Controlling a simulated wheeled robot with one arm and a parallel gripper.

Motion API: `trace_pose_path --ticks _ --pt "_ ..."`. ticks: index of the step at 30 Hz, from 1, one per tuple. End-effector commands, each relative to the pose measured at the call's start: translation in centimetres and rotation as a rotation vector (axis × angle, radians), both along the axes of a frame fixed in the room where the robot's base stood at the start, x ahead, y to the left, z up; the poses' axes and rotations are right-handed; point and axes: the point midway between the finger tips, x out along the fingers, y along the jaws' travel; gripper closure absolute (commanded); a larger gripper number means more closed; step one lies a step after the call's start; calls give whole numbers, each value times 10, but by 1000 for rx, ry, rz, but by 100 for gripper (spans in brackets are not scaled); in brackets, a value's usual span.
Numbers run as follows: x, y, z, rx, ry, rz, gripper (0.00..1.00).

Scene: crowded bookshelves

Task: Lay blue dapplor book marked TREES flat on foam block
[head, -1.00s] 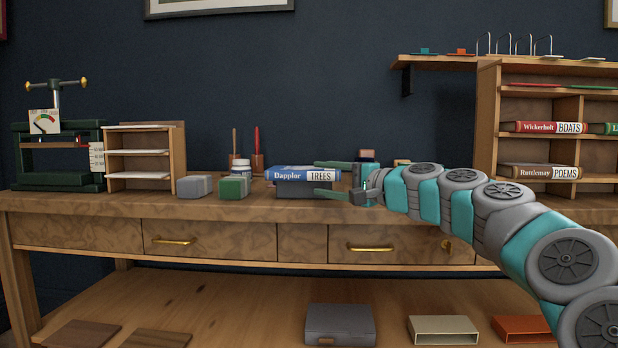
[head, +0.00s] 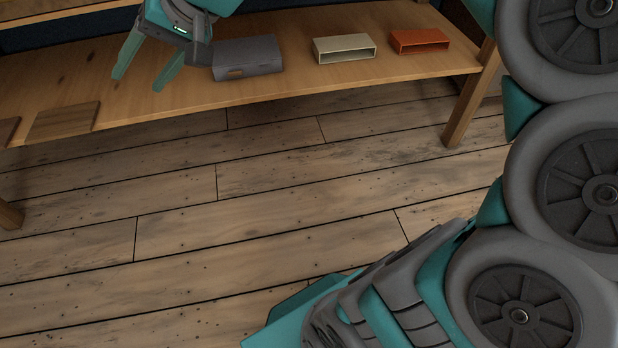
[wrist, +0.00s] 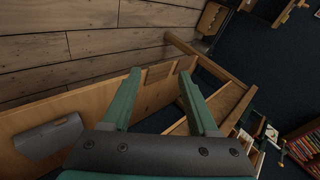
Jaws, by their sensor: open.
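The blue Dapplor book marked TREES and the foam block are not visible in either current view.
The lower shelf (head: 300,85) holds a dark grey box (head: 247,57), a cream open case (head: 343,48), an orange open case (head: 419,40) and a flat brown board (head: 63,122). A table leg (head: 470,100) stands at right. The plank floor (head: 220,230) is clear.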

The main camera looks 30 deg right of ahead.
Motion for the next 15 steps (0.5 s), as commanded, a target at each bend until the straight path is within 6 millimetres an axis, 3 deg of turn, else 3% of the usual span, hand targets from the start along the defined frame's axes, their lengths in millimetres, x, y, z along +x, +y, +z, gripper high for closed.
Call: trace_pose_path --ticks 1,3,6,10,15 --pt "-34 -1 -35 -108 52 47 40" --pt "-77 -14 -82 -252 131 105 40" --pt "-139 -43 -136 -430 253 170 40" --pt "-206 -85 -181 -593 397 220 40" --pt "-253 -117 -203 -692 505 245 40"
